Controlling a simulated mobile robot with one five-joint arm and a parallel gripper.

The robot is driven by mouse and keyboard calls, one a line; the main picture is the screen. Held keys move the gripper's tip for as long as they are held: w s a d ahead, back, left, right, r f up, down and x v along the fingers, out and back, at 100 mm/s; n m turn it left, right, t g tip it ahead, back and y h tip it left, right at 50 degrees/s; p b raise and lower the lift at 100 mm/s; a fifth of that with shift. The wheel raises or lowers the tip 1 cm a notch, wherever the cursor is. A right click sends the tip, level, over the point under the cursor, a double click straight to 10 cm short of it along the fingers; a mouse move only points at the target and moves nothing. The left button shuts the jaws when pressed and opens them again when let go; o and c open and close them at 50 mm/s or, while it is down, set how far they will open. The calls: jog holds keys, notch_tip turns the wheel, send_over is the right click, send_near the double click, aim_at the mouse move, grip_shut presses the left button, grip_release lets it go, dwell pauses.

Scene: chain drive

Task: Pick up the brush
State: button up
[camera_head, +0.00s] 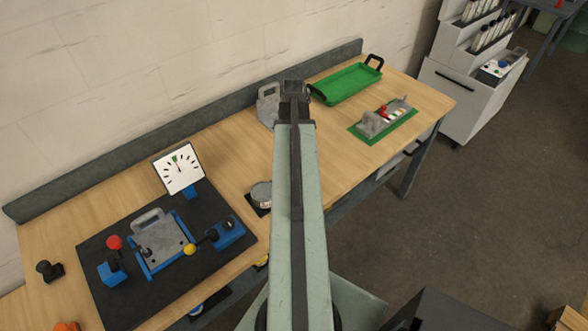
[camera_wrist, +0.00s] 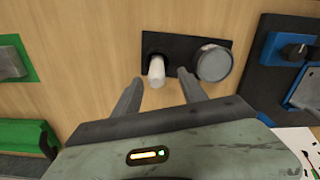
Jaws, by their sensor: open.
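In the wrist view a pale, rounded stick (camera_wrist: 157,70), apparently the brush, stands at a dark opening in a black holder plate (camera_wrist: 185,42). Its lower part is hidden in the opening. My gripper (camera_wrist: 160,79) is open, with one finger on either side of the stick's near end. The fingers look apart from it; their height against it is hard to tell. In the head view the brush and my fingers are not visible, and my arm covers that part of the bench.
A round grey tin (camera_wrist: 214,62) sits on the same plate, close to the right finger; it also shows in the head view (camera_head: 261,194). A black mat with blue fixtures (camera_head: 215,262), a dial gauge (camera_head: 180,169) and a green tray (camera_head: 345,83) stand on the wooden bench.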

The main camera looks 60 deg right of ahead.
jog(key=f+b, duration=0.4)
jog(key=f, duration=0.1)
jog(key=f+b, duration=0.2)
jog(key=shift+d+f+b, duration=0.3)
jog(key=shift+b, duration=0.1)
jog(key=shift+r, duration=0.2)
grip_shut()
